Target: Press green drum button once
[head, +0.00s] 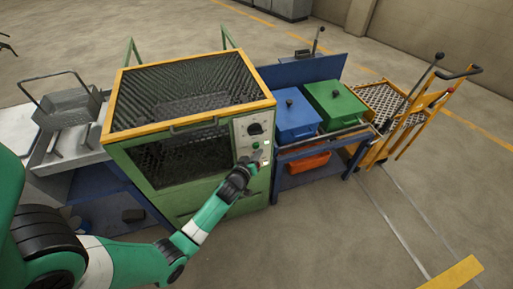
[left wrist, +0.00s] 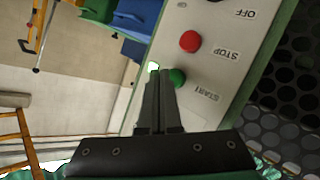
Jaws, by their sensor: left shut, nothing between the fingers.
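The green drum button (left wrist: 178,76), beside the word START, sits on the light control panel (left wrist: 213,62) of the green furnace drum. It also shows small in the head view (head: 256,144). My left gripper (left wrist: 161,72) is shut and empty, with its fingertips right beside the green button and partly covering it in the left wrist view. I cannot tell whether the tips touch it. In the head view the left gripper (head: 257,158) is at the front panel, just below the button. A red button (left wrist: 189,41), marked STOP, is close by. My right gripper is not in view.
A black knob (head: 255,128) sits above the buttons. The mesh-topped drum housing (head: 190,90) is left of the panel. A blue bin (head: 295,115) and a green bin (head: 335,103) stand on a bench to the right, with a yellow cart (head: 385,102) beyond. The floor in front is clear.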

